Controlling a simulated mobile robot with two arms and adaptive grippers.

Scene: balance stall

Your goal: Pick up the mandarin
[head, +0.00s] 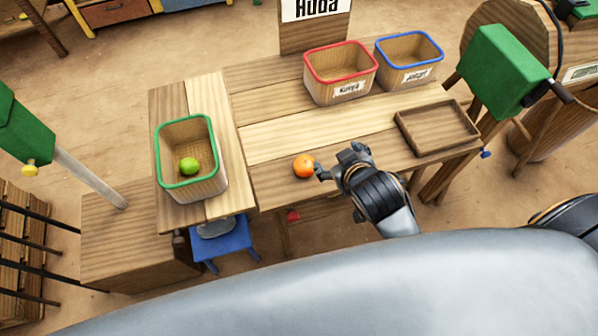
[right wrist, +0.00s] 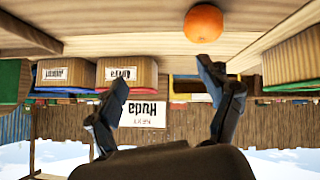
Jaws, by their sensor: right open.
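The orange mandarin (head: 304,165) rests on the wooden table near its front edge. It also shows at the top of the right wrist view (right wrist: 203,22), which is upside down. My right gripper (head: 338,161) is open and empty, just right of the mandarin in the head view. In the right wrist view its two fingers (right wrist: 164,72) are spread apart, and the mandarin lies beyond the fingertips, nearer the line of the right-hand finger. I cannot tell whether a fingertip touches it. My left gripper is not in view.
A green-rimmed basket (head: 213,150) with a lime (head: 189,165) stands left. Red-rimmed (head: 319,78) and blue-rimmed (head: 382,64) baskets stand at the back. An empty wooden tray (head: 400,122) lies right. The table's middle (head: 290,133) is clear. A blue stool (head: 222,242) stands below.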

